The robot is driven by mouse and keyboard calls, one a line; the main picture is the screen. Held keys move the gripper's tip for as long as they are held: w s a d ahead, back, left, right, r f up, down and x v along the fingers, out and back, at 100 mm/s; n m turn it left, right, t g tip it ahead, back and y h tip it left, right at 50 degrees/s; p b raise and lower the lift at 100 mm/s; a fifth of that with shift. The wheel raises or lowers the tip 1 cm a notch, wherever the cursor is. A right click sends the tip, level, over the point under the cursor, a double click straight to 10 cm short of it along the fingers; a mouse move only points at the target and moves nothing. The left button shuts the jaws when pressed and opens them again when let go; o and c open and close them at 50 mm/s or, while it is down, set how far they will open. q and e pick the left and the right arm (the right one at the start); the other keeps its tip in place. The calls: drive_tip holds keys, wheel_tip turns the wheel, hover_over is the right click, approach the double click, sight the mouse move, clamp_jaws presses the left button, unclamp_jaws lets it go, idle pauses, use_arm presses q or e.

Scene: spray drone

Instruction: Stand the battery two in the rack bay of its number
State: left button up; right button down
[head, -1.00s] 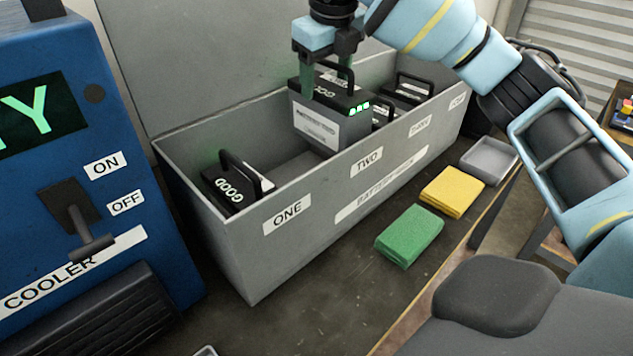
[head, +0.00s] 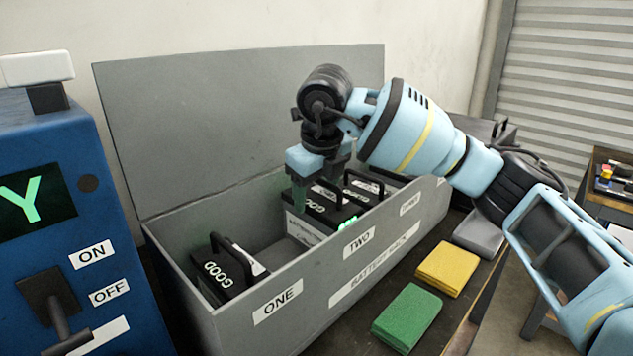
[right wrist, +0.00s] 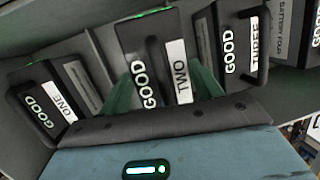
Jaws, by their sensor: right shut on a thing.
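Battery two (head: 302,230) is a dark case with a grey label side, a black top handle and green lights. It is upright and low in the TWO bay of the grey battery rack (head: 232,312), partly hidden by the front wall. My right gripper (head: 318,192) is above it, shut on its handle. In the right wrist view, the top of battery two (right wrist: 181,62) reads GOOD and TWO, with a green finger on either side. Whether its base touches the bay floor is hidden. My left gripper is not in view.
Battery one (head: 228,272) stands in the ONE bay, and battery three (right wrist: 235,45) is on the other side of battery two. A green cloth (head: 407,317), a yellow cloth (head: 447,268) and a grey tray (head: 478,235) lie before the rack.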

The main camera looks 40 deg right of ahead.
sight(318, 201)
drive_tip(key=shift+f, duration=1.6)
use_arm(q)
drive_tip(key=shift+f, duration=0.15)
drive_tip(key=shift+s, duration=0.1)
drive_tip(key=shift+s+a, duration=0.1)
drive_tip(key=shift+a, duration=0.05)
use_arm(e)
drive_tip(key=shift+c, duration=1.4)
unclamp_jaws()
drive_tip(key=shift+f, duration=0.2)
drive_tip(key=shift+r, duration=0.15)
drive_tip(key=p+v, duration=0.1)
drive_tip(key=v, duration=0.9)
drive_tip(key=shift+s+r, duration=0.15)
drive_tip(key=shift+r, duration=0.25)
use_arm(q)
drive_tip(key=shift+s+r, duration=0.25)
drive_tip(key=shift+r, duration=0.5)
use_arm(e)
drive_tip(key=shift+s+a+r, duration=0.15)
drive_tip(key=shift+r, duration=0.3)
